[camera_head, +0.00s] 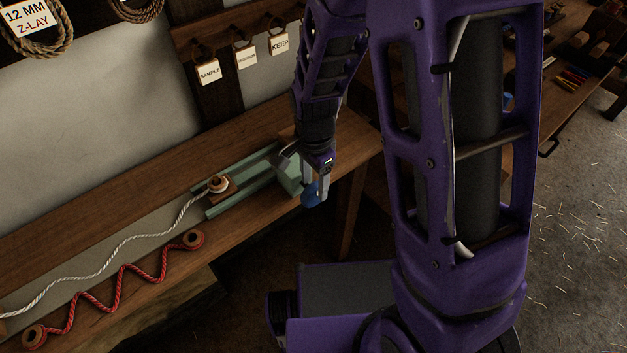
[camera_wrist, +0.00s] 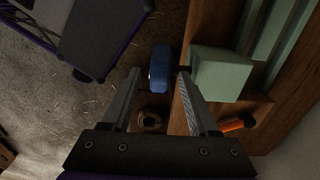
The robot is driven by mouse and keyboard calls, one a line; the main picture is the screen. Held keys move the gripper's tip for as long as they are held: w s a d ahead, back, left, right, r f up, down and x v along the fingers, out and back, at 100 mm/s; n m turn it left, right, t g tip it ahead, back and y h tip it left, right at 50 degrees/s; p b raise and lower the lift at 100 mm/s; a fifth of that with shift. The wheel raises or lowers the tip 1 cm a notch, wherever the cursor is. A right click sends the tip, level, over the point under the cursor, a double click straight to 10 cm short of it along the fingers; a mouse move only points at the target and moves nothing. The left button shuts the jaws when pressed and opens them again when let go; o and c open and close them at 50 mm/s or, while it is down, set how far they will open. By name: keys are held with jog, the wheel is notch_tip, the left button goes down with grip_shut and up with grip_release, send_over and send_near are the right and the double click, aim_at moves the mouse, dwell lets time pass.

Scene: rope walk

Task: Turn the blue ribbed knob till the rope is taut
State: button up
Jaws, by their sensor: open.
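The blue ribbed knob (camera_head: 309,195) sits at the right end of a pale green tensioner (camera_head: 235,191) on the wooden bench. A white rope (camera_head: 122,239) runs left from a hook post on the tensioner and lies slack in waves. My gripper (camera_head: 317,190) is open at the knob and partly covers it. In the wrist view the knob (camera_wrist: 159,68) lies between the tips of my gripper (camera_wrist: 158,72), with a gap on each side. The tensioner's green end block (camera_wrist: 221,74) is just right of the right finger.
A zigzag red rope (camera_head: 118,285) lies between two round posts in front of the white one. Labelled tags (camera_head: 245,57) hang on the wall behind. An orange object (camera_wrist: 237,125) lies by the green block.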

jog(key=shift+f, duration=1.5)
jog(key=shift+c, duration=0.3)
grip_shut()
